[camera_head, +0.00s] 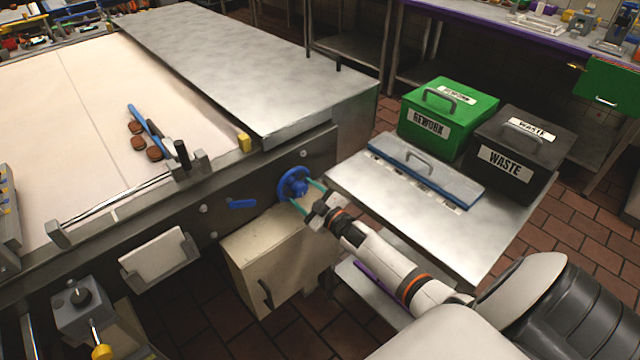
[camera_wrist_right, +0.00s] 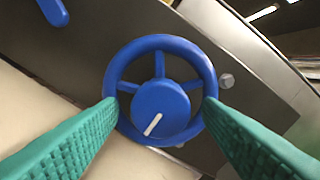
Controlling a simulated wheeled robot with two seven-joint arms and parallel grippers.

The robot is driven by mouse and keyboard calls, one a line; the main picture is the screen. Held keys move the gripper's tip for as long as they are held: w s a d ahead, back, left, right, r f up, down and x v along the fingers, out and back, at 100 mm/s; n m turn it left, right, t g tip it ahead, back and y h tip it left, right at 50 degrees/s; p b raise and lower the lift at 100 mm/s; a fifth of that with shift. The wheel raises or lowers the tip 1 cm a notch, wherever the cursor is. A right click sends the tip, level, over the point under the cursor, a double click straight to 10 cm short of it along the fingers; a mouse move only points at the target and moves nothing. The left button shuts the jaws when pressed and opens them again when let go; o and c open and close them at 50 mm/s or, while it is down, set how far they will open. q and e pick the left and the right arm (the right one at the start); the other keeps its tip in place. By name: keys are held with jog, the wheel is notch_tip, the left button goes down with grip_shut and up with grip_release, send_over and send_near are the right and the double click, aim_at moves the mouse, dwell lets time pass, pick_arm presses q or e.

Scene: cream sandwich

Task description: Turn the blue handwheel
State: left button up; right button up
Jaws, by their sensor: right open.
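The blue handwheel (camera_head: 293,185) sits on the dark side panel of the conveyor machine in the head view. In the right wrist view the handwheel (camera_wrist_right: 160,92) shows face on, with a round rim, spokes and a blue hub bearing a white line that slants from lower left to upper right. My right gripper (camera_head: 308,191) reaches it from the lower right. Its green fingers (camera_wrist_right: 160,125) are open, one on each side of the rim's lower half; I cannot tell whether they touch it. My left gripper is not in view.
A blue lever (camera_head: 241,204) is on the panel left of the handwheel. A beige cabinet (camera_head: 262,262) stands below. Brown pieces lie on the belt (camera_head: 80,120).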

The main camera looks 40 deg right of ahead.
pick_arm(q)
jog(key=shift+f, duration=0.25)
pick_arm(e)
jog(key=s, duration=1.1)
jog(key=shift+d, duration=0.45)
pick_arm(q)
jog(key=shift+b, duration=0.3)
